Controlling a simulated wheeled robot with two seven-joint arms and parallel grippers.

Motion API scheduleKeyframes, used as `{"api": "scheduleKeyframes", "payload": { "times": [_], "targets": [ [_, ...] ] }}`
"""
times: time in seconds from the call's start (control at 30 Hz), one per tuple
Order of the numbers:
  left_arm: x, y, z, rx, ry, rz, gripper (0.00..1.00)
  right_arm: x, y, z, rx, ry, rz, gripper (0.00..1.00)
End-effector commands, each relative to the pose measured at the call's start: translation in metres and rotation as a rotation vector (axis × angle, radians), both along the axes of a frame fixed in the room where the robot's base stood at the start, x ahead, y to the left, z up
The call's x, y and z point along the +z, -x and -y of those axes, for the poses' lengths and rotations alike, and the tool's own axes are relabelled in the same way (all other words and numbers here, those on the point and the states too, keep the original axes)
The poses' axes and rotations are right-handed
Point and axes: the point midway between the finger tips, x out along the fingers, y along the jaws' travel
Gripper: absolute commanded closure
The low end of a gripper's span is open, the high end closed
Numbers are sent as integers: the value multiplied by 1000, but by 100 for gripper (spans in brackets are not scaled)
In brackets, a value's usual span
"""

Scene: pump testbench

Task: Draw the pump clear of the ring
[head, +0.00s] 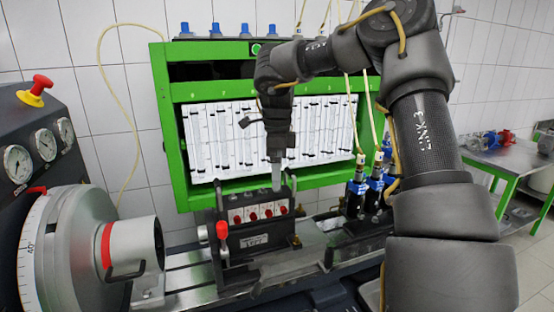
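The pump (262,236) appears to be the dark block with a row of red-tipped parts on its front, standing upright on the bench rail at the centre. My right gripper (276,177) points straight down at the pump's upper edge, right of its middle. Its fingers show as one narrow grey strip, so I cannot tell whether they are apart or touch the pump. A red ring (106,246) circles the grey drum (82,250) at the left. The pump stands apart from this drum, with a gap between them. I cannot tell whether this is the task's ring. My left gripper is out of view.
A green frame (170,128) with a white panel of measuring tubes stands behind the pump. Blue-and-black injectors (375,190) with hoses stand right of it. A gauge console (45,120) fills the left edge.

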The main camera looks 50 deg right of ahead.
Motion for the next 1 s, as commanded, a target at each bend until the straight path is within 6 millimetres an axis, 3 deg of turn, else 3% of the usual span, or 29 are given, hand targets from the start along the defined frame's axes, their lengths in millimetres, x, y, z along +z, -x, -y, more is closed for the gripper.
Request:
{"api": "scheduleKeyframes", "payload": {
  "times": [0.3, 0.73, 1.0],
  "targets": [
    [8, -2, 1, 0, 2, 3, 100, -43, 1, 0, 0, -2, -2, 7],
    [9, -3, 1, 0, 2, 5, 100, -53, 1, 0, -2, -1, 1, 7],
    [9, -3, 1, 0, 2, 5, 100, -52, 1, 1, -2, -1, 1, 43]
  ]
}}
